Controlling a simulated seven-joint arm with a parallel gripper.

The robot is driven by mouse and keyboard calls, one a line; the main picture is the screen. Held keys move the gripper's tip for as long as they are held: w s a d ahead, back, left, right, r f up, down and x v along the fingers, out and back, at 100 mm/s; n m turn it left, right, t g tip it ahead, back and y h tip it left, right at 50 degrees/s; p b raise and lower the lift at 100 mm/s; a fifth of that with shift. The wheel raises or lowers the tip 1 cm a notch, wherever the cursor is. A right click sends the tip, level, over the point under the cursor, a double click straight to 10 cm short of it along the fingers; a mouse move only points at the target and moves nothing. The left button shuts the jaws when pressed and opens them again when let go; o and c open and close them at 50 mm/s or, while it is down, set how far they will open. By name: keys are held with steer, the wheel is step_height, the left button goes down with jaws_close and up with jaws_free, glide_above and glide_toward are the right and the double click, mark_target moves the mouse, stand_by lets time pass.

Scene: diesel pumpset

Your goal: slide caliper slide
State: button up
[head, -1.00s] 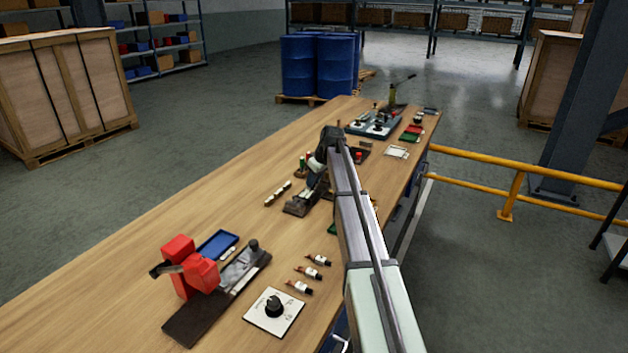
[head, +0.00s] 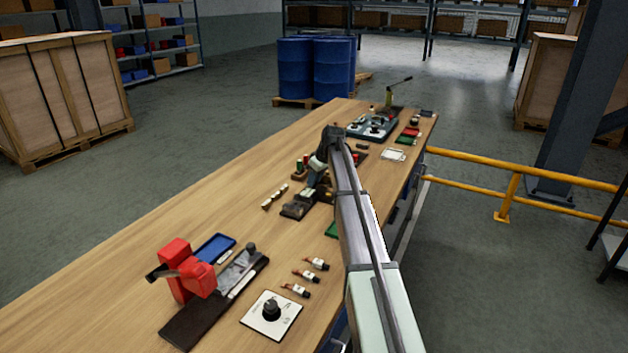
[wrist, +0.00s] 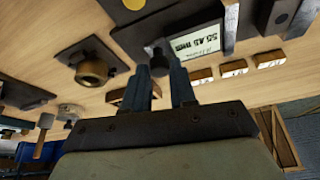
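In the wrist view a dark caliper body (wrist: 125,38) lies on the wooden bench, with a pale display (wrist: 205,37) that seems to read 55.45 mm. A small dark knob (wrist: 158,54) stands by the display and looks like part of the slide. My gripper (wrist: 160,68) has its two blue-grey fingers apart, with a narrow gap between them. The tips are at the knob; whether they touch it is unclear. In the head view my gripper (head: 317,176) is low over the middle of the bench, and my arm partly hides what lies under it.
A brass round part (wrist: 92,70) on a dark plate and several wooden blocks (wrist: 233,69) lie close by. In the head view a red device (head: 188,272), a dial plate (head: 271,315) and several small bottles (head: 306,276) are on the near bench. The bench's left side is clear.

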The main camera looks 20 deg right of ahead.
steer(key=o, duration=0.4)
steer(key=v, duration=1.4)
